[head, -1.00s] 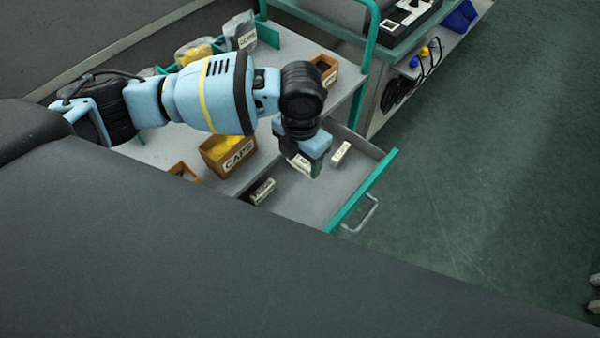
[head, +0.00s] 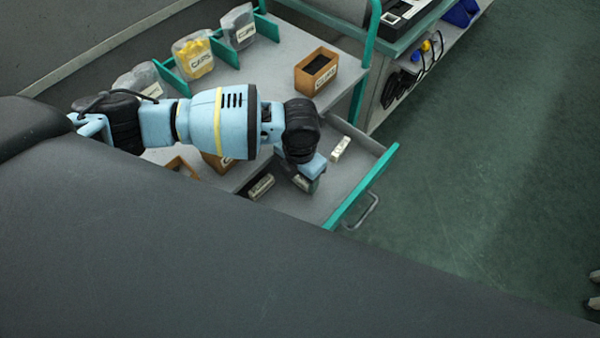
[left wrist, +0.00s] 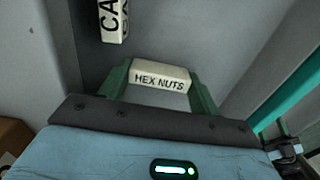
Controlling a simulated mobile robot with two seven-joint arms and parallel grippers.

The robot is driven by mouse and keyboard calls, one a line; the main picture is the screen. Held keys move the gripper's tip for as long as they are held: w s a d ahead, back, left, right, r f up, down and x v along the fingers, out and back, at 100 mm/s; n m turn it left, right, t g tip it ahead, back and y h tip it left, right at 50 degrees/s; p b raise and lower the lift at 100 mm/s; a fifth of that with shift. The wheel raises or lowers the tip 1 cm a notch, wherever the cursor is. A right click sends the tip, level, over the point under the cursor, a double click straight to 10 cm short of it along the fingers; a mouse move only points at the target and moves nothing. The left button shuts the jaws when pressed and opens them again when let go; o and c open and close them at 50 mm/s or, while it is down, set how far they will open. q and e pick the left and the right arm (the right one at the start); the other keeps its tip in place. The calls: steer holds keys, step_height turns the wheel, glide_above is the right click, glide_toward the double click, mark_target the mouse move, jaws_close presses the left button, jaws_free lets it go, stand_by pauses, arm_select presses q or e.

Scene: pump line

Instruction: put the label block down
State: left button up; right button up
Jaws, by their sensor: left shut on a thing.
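A white label block reading HEX NUTS (left wrist: 160,76) sits between the two green fingers of my left gripper (left wrist: 160,84), which is shut on it. In the head view my left gripper (head: 304,183) is over the open grey drawer (head: 345,178) with the block (head: 301,183) partly hidden under the hand. I cannot tell whether the block touches the drawer floor. A second white label block (head: 340,148) lies in the drawer to the right of the gripper. A third label block (head: 262,187) lies to its left. A block lettered CA (left wrist: 113,20) shows in the left wrist view. My right gripper is not seen.
The drawer's green front edge (head: 362,188) and handle (head: 362,213) face the open floor (head: 480,180). On the cart top stand a brown bin (head: 316,70), a partly hidden brown bin (head: 217,161) and several clear bins, including one with yellow parts (head: 194,55).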

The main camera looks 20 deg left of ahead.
arm_select(q)
steer(key=shift+f, duration=0.1)
steer(key=o, duration=0.7)
step_height(320, 180, up, 12)
steer(key=shift+r+p, duration=0.2)
steer(key=shift+p, duration=0.3)
